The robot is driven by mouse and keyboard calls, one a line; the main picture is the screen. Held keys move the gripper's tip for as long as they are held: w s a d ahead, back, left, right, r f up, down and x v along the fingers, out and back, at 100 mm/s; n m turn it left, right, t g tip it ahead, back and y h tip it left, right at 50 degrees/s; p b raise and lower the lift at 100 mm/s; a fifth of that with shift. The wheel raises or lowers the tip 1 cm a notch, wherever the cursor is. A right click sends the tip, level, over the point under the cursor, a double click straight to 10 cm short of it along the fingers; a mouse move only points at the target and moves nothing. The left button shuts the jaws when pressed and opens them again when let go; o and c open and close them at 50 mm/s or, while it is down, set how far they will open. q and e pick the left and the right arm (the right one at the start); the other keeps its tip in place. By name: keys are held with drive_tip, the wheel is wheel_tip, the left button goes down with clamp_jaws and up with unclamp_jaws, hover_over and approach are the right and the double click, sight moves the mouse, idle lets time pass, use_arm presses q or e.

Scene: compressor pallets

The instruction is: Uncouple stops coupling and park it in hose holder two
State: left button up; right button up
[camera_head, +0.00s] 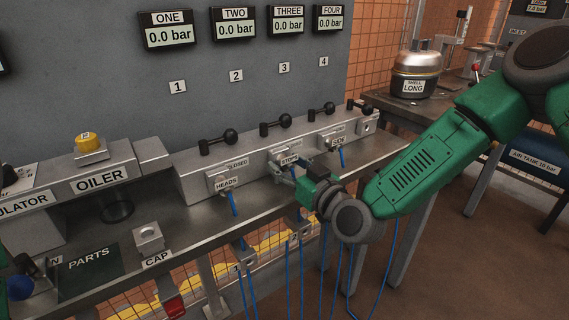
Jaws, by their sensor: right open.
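The stops coupling sits at the block labelled STOPS (289,160), in the middle of the valve row on the bench. My right gripper (289,172) is open at this block, its fingers around or just in front of the coupling; I cannot tell which. The gripper hides most of the coupling and its hose. Hose holders hang under the bench's front edge. One holder (244,254) shows at the left with blue hoses below it. Hose holder two seems to be farther right, partly hidden below my right gripper. My left gripper's fingers do not show.
The HEADS block (225,182) with a blue hose stands left of STOPS, and the SIDE block (337,142) stands right. Black-knobbed valve levers (276,125) rise behind. A CAP block (148,238) and PARTS mat (89,259) lie left. Blue hoses hang below the bench.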

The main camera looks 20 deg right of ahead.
sight(292, 169)
idle(0.8)
clamp_jaws()
drive_tip(key=shift+s, duration=0.1)
drive_tip(key=shift+p+v, duration=0.75)
drive_tip(key=shift+v, duration=2.2)
